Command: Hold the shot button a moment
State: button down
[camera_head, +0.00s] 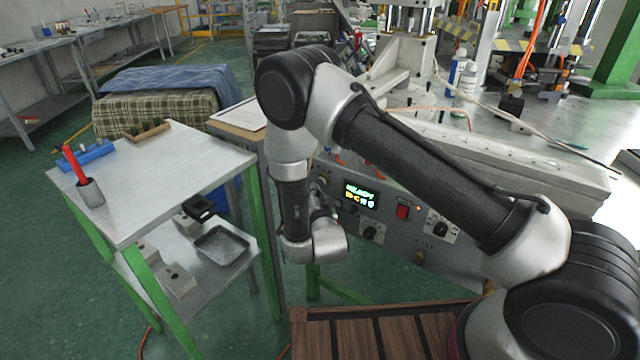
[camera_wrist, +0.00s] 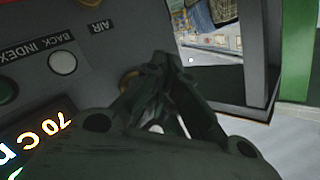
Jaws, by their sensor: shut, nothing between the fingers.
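The grey control panel (camera_head: 386,238) of the machine has a lit display (camera_head: 361,196), a red switch (camera_head: 403,212) and black knobs. In the wrist view the panel fills the left side, with a white button (camera_wrist: 62,62) beside the "BACK INDEX" label and a green button (camera_wrist: 6,90) at the edge. No label reading "shot" is legible, so I cannot tell which button is that one. My gripper (camera_wrist: 160,62) is shut and empty, close to the panel's end. A brass-coloured fitting (camera_wrist: 127,80) is partly hidden behind its fingers. Contact cannot be told.
A white-topped table (camera_head: 165,175) with green legs stands left of my arm, holding a red pen in a cup and a blue block. In the wrist view a dark post (camera_wrist: 255,60) and a green post (camera_wrist: 297,50) stand right of the gripper.

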jog(key=shift+w+d, duration=0.2)
jog(key=shift+w, duration=0.05)
jog(key=shift+w+d, duration=0.3)
jog(key=shift+w, duration=0.1)
dwell(2.0)
jog(key=shift+s+a, duration=0.1)
dwell(1.6)
jog(key=shift+s+a, duration=0.45)
jog(key=shift+s, duration=0.2)
jog(key=s+a, duration=0.1)
jog(key=s, duration=0.1)
jog(key=s+a, duration=0.2)
dwell(0.4)
